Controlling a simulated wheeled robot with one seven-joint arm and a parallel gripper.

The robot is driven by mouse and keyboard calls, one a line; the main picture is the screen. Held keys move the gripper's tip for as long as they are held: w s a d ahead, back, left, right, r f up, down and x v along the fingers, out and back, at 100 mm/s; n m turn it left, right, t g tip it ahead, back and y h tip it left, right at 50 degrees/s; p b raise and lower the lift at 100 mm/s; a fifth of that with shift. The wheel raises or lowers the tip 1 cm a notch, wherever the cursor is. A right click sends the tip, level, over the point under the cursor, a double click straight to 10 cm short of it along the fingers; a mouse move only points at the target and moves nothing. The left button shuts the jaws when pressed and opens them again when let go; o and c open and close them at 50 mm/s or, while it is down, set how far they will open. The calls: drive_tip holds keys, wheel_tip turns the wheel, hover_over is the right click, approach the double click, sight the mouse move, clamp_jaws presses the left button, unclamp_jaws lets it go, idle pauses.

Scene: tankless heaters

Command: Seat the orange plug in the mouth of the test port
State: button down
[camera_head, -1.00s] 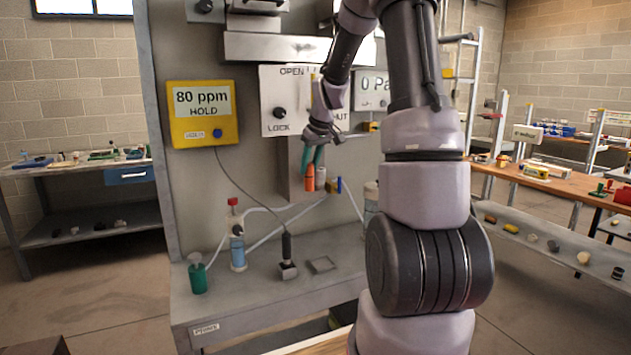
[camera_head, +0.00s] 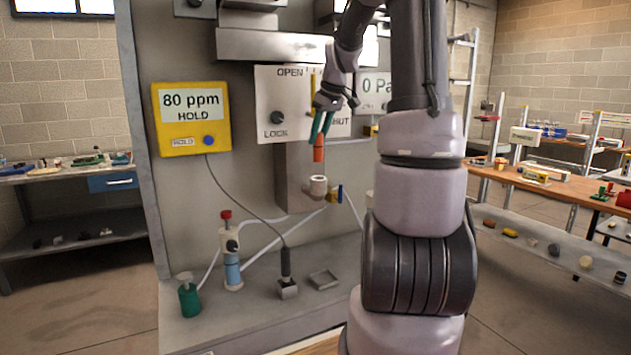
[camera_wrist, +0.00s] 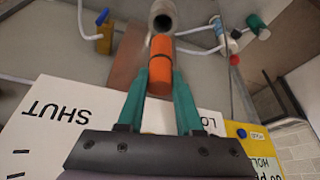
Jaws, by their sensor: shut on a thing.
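My gripper (camera_head: 321,126) has green fingers shut on the orange plug (camera_head: 319,149), which hangs below them, close to upright. The plug also shows between the fingers in the wrist view (camera_wrist: 160,75), with a dark ring around it. The test port (camera_head: 317,186) is a pale round cup with an open mouth on a bracket at the panel. The plug's lower end is apart from the port, a little above it in the head view. In the wrist view the port's open mouth (camera_wrist: 162,20) lies beyond the plug's far end, and the mouth looks empty.
The OPEN/SHUT plate (camera_head: 285,100) is behind my gripper.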

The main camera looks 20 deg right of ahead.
sight(319, 161)
wheel_tip(319, 161, down, 9)
drive_tip(key=shift+r, duration=0.1)
idle(0.3)
drive_tip(key=c, duration=0.6)
unclamp_jaws()
drive_tip(key=v, duration=1.2)
drive_tip(key=s+a+r+m+t, duration=0.1)
drive_tip(key=s+a+m, duration=0.1)
drive_tip(key=s+a, duration=0.3)
drive_tip(key=s+a+m+t, duration=0.1)
drive_tip(key=s+a+m, duration=0.2)
drive_tip(key=s+a, duration=0.3)
drive_tip(key=s+a+r+m, duration=0.1)
drive_tip(key=s+a+m, duration=0.1)
drive_tip(key=s+a, duration=0.4)
drive_tip(key=shift+s+r+m+t+y, duration=0.15)
drive_tip(key=shift+s+r+t, duration=0.05)
drive_tip(key=shift+s, duration=1.2)
drive_tip(key=shift+s+r+m+t+y, duration=0.15)
drive_tip(key=shift+s+r+t, duration=0.05)
drive_tip(key=shift+s, duration=1.15)
